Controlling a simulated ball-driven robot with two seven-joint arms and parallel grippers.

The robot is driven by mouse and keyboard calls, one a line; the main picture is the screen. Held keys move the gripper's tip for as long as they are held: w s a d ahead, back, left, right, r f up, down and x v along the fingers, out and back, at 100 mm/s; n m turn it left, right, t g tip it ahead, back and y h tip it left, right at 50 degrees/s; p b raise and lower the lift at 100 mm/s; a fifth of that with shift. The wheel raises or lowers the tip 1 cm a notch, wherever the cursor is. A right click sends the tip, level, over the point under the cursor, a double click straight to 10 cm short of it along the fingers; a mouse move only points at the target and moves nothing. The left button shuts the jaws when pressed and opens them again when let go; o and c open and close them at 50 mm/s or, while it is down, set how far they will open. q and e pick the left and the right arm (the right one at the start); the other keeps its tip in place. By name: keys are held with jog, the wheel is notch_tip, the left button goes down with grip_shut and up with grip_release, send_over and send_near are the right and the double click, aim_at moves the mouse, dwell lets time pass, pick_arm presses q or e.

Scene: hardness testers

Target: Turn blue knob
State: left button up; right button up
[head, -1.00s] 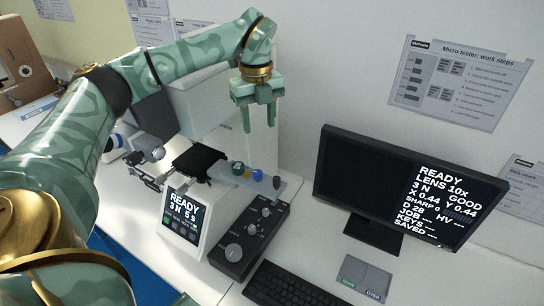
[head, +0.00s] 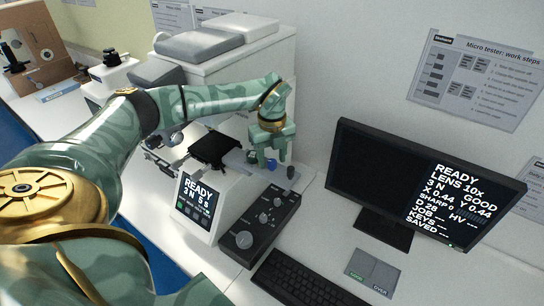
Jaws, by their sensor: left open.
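The blue knob (head: 272,164) stands on a grey ledge at the right side of the hardness tester (head: 200,203). My left gripper (head: 272,159) points down at it, open. Its two fingers show on either side of the knob's upper part. I cannot tell whether they touch it. A green knob (head: 252,156) is just left of the fingers and partly hidden. A dark knob (head: 290,172) stands to the right. My right gripper is not in view.
A black control box (head: 260,225) with several grey dials lies in front of the ledge. A keyboard (head: 305,283) and a monitor (head: 415,185) are to the right. The tester's black stage (head: 212,149) is left of the knobs.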

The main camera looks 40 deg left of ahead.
pick_arm(q)
jog(key=shift+f, duration=0.2)
jog(key=c, duration=1)
